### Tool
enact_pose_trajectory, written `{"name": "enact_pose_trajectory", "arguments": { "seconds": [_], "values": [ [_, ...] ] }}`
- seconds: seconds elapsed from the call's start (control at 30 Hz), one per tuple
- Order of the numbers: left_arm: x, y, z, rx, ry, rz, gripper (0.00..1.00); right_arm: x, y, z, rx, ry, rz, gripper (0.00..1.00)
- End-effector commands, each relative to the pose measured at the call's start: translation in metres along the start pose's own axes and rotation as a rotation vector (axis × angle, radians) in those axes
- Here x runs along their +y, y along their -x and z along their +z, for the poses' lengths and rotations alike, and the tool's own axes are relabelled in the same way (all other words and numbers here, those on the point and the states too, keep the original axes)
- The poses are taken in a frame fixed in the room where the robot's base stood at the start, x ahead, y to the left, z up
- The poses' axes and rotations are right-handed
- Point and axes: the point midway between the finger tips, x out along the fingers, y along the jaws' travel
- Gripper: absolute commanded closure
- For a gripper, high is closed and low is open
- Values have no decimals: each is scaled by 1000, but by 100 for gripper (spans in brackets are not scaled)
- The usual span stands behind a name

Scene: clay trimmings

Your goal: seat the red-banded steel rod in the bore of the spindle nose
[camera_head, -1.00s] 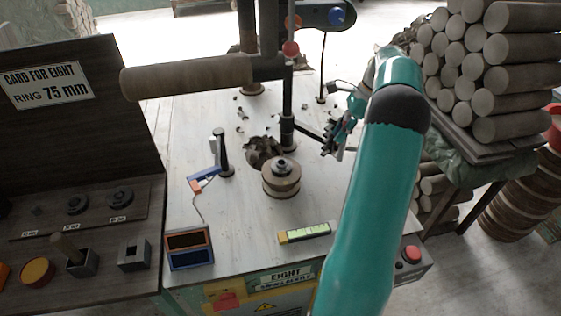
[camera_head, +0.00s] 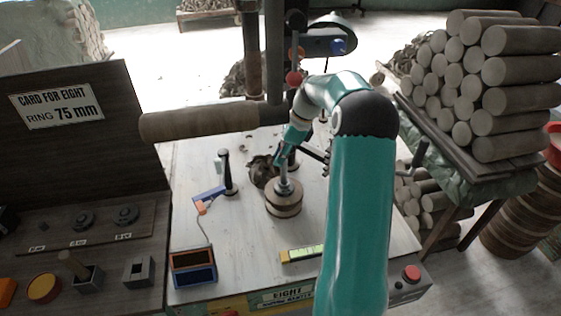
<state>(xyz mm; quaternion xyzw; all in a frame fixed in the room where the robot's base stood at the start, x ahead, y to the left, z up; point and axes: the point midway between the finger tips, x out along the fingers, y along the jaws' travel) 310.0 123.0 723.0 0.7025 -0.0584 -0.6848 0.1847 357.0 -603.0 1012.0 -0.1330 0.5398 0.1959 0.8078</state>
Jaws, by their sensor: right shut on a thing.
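The spindle nose (camera_head: 284,205) is a squat, tan and brown banded drum standing upright on the pale bench, with grey metal at its top centre. No red band shows. I cannot tell whether the rod's lower end is in the bore or just above it, as the gripper covers the bore. My left gripper is not in view.
A thick brown roller (camera_head: 200,122) crosses behind. A yellow-green level (camera_head: 300,253) and a blue-framed box (camera_head: 193,266) lie in front. Stacked clay logs (camera_head: 510,69) are at right.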

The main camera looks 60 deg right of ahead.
Motion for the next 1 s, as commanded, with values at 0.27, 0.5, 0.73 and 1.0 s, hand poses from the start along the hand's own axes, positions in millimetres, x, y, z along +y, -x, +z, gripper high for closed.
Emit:
{"name": "enact_pose_trajectory", "arguments": {
  "seconds": [0.27,0.5,0.73,1.0],
  "values": [
    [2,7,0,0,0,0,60,0,-25,-11,0,0,0,100],
    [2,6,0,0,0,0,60,0,-26,-12,0,0,-1,100],
    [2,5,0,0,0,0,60,0,-28,-13,0,0,1,58],
    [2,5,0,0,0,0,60,0,-28,-12,0,0,1,56]
  ]
}}
